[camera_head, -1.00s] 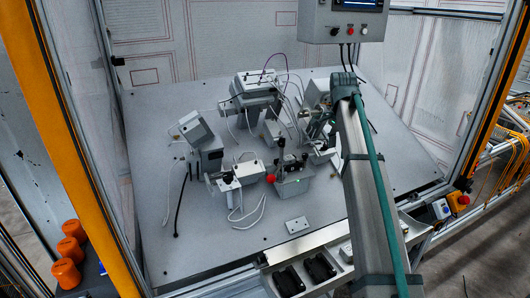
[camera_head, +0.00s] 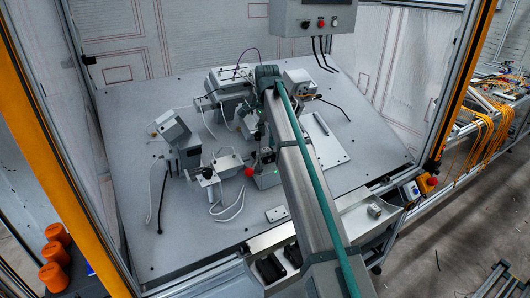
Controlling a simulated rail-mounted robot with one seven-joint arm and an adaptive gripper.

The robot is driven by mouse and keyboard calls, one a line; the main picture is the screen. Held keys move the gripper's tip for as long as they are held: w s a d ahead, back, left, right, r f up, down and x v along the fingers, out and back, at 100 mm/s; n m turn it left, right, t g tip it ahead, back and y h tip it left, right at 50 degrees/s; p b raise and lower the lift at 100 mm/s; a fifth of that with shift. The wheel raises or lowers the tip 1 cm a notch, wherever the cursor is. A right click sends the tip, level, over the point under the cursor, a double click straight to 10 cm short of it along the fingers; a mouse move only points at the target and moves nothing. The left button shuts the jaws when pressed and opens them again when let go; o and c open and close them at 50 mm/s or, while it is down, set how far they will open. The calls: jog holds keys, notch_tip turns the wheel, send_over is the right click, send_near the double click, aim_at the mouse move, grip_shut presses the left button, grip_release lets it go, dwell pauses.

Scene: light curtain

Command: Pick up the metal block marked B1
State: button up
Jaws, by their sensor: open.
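A small metal block (camera_head: 374,210) sits on the front rail, just right of my arm. Its marking is too small to read, so I cannot tell whether it is B1. My arm runs from the bottom right up over the table, its far joint near the grey units at the back.
A fixture with a red knob (camera_head: 249,171) stands mid-table, partly behind my arm. A grey sensor unit (camera_head: 173,127) stands to the left. A flat plate (camera_head: 320,150) lies right of my arm. A control box (camera_head: 315,17) hangs above the back. The table's left front is clear.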

aim_at(266, 149)
jog(key=f+p, duration=0.1)
jog(key=f, duration=0.2)
jog(key=shift+s+a+f+p, duration=0.1)
jog(key=shift+s+p, duration=0.1)
jog(key=shift+p, duration=0.2)
jog(key=shift+f, duration=0.7)
grip_shut()
